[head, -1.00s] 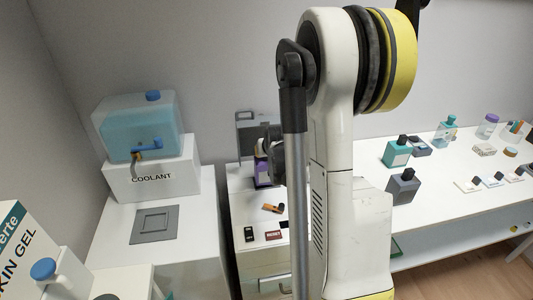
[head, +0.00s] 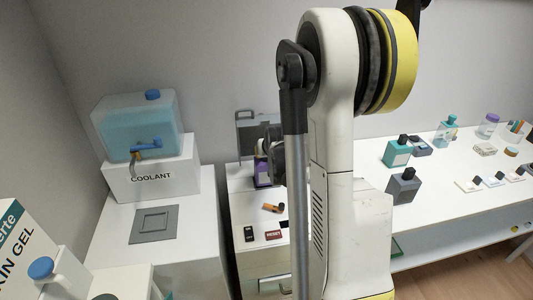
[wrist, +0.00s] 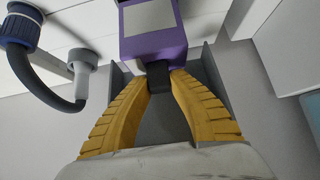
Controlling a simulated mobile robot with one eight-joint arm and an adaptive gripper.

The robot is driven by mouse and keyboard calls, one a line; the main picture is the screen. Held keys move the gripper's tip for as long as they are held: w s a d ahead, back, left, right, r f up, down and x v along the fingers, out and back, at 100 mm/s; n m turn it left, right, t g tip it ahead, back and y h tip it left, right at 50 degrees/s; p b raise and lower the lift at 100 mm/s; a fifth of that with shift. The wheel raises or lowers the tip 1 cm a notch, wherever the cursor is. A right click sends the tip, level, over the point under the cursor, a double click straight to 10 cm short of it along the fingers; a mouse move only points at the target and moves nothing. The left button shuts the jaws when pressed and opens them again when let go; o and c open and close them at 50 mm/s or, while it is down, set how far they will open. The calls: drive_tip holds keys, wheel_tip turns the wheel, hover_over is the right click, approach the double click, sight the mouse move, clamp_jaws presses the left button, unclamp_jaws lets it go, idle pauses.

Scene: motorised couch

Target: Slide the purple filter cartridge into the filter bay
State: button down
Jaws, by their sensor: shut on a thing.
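The purple filter cartridge (wrist: 155,45) has a pale label and a black grip tab (wrist: 158,77). In the wrist view my gripper (wrist: 160,82), with yellow ribbed fingers, is shut on that tab. In the head view the cartridge (head: 262,173) is upright over the white cabinet, partly hidden by my arm. A grey housing (head: 248,125), which may be the filter bay, stands behind it. Grey walls (wrist: 212,82) also show beside and beyond the fingers in the wrist view. I cannot tell whether the cartridge is inside the bay. My fingers are hidden in the head view.
A blue-capped fitting with a dark hose (wrist: 55,88) is close on the left in the wrist view. The coolant tank (head: 110,125) stands left. An orange-black item (head: 272,208) and small labelled blocks (head: 273,234) lie on the cabinet. Bottles (head: 397,152) stand on the right bench.

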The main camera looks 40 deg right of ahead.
sight(266, 164)
drive_tip(key=shift+f+b, duration=2.25)
drive_tip(key=shift+f, duration=0.4)
drive_tip(key=shift+f, duration=2.6)
drive_tip(key=c, duration=1.2)
unclamp_jaws()
drive_tip(key=v, duration=1.2)
